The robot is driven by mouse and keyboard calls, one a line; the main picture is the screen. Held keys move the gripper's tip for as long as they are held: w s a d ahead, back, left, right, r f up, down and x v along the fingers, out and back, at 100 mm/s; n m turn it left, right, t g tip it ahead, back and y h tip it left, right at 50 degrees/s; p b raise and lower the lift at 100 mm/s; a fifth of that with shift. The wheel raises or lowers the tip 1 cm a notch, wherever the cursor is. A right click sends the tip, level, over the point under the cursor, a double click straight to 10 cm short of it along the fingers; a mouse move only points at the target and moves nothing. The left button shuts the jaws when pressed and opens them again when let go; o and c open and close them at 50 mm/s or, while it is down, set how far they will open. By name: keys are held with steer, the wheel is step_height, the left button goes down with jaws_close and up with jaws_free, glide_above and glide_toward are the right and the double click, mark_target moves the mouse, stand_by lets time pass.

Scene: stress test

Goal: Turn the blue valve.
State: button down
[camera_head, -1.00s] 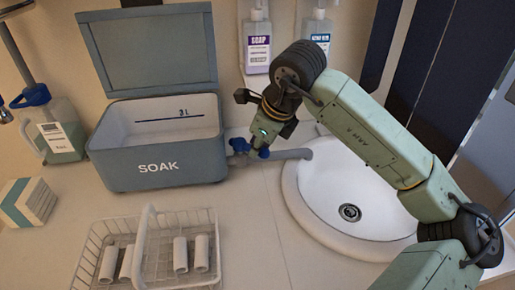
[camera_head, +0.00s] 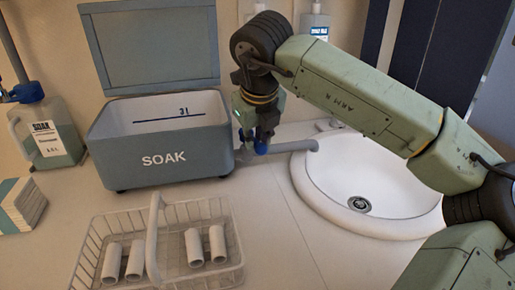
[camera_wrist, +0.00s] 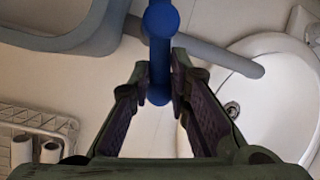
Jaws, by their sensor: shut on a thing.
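The blue valve (camera_wrist: 160,20) sits on the grey drain pipe between the SOAK box (camera_head: 160,158) and the white sink (camera_head: 375,222). Its blue handle runs down between my fingers in the wrist view. In the head view only a bit of blue valve (camera_head: 262,147) shows beside the fingers; the rest is hidden behind my gripper (camera_head: 254,138). My gripper (camera_wrist: 159,78) points down from above and is shut on the valve handle, with a finger on each side.
A white wire basket (camera_head: 235,262) with several white tubes stands in front of the box. A green jug (camera_head: 45,135) and a small carton (camera_head: 22,205) are at the left. Soap bottles hang on the back wall. The box lid (camera_head: 150,48) stands open.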

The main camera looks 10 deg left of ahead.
steer(key=shift+s+a+m+h+b, duration=0.2)
steer(key=shift+a+m+h+b, duration=0.2)
steer(key=shift+m+b, duration=0.3)
steer(key=c, duration=1.5)
jaws_free()
steer(key=shift+r, duration=0.1)
steer(key=v, duration=1.2)
steer(key=shift+s, duration=0.1)
steer(key=shift+c, duration=0.2)
